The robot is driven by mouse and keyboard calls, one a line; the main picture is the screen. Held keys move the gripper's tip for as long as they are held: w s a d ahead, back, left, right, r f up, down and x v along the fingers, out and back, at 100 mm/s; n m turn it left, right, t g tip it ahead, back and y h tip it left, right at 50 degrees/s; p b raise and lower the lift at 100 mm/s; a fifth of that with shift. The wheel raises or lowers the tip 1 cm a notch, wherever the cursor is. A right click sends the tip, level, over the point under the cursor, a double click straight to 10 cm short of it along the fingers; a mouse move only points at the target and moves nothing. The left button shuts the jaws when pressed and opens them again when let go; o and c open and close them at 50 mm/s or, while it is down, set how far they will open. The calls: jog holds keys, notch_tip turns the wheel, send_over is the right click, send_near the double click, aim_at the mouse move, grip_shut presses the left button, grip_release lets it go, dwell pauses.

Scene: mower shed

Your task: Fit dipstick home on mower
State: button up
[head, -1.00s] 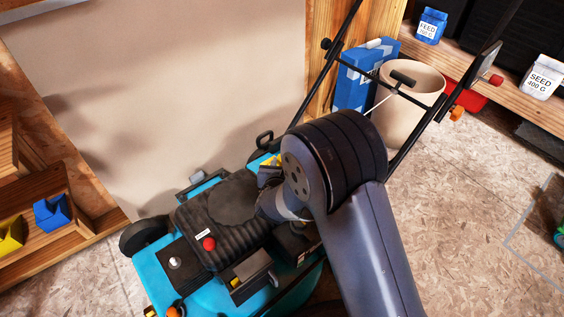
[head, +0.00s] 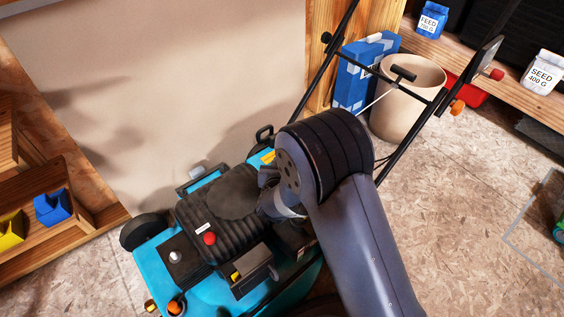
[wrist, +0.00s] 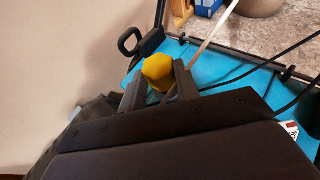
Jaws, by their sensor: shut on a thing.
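My gripper (wrist: 158,88) is shut on the yellow dipstick knob (wrist: 158,72), which shows between its two fingers in the wrist view. The dipstick's stem and tip are hidden, and so is the filler opening. I cannot tell whether the stem is in the mower. The mower (head: 222,205) has a turquoise deck and a black ribbed engine with a red button. In the head view my arm reaches over the right side of the engine. My wrist hides most of the gripper and the dipstick there.
The mower's black handlebar (head: 410,150) rises behind my arm, with a pale cord near it. A beige bin (head: 407,100) and a blue box (head: 355,85) stand behind. A wooden shelf with blue and yellow holders (head: 52,207) is at left. The floor at right is mostly clear.

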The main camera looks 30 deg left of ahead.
jog(key=shift+f, duration=0.8)
jog(key=o, duration=1.1)
jog(key=shift+c, duration=0.2)
jog(key=p+v, duration=0.3)
jog(key=v, duration=0.6)
jog(key=shift+s+d+r, duration=0.1)
jog(key=shift+s+r, duration=0.1)
jog(key=shift+s+d+r+p, duration=0.15)
jog(key=shift+s+d+p, duration=0.15)
jog(key=shift+s, duration=0.25)
jog(key=shift+w+a, duration=0.1)
jog(key=b+x, duration=0.3)
jog(key=x, duration=0.7)
jog(key=shift+w+a+b, duration=0.2)
jog(key=shift+b, duration=0.1)
jog(key=shift+r, duration=0.15)
